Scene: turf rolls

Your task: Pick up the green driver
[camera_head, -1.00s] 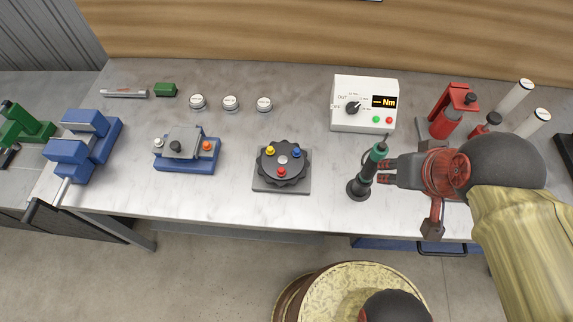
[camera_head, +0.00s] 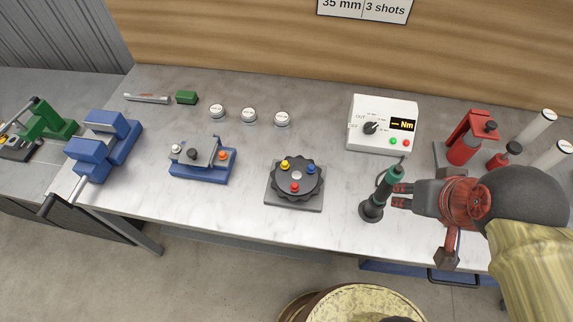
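The green driver (camera_head: 389,184) stands nearly upright, leaning a little, in a round black holder (camera_head: 372,210) near the front right of the workbench. It has a green upper part and a dark lower part. My gripper (camera_head: 401,195) reaches in from the right with its dark fingers level with the driver's middle. The fingertips are right beside the driver. I cannot tell whether they touch it or pass around it, nor how far apart they are.
A white torque meter (camera_head: 383,124) stands behind the driver. A black indexing dial (camera_head: 295,182) with coloured knobs is to its left. A red press (camera_head: 468,140) and white tubes (camera_head: 536,127) stand behind my arm. A blue vise (camera_head: 104,146) is at the bench's left.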

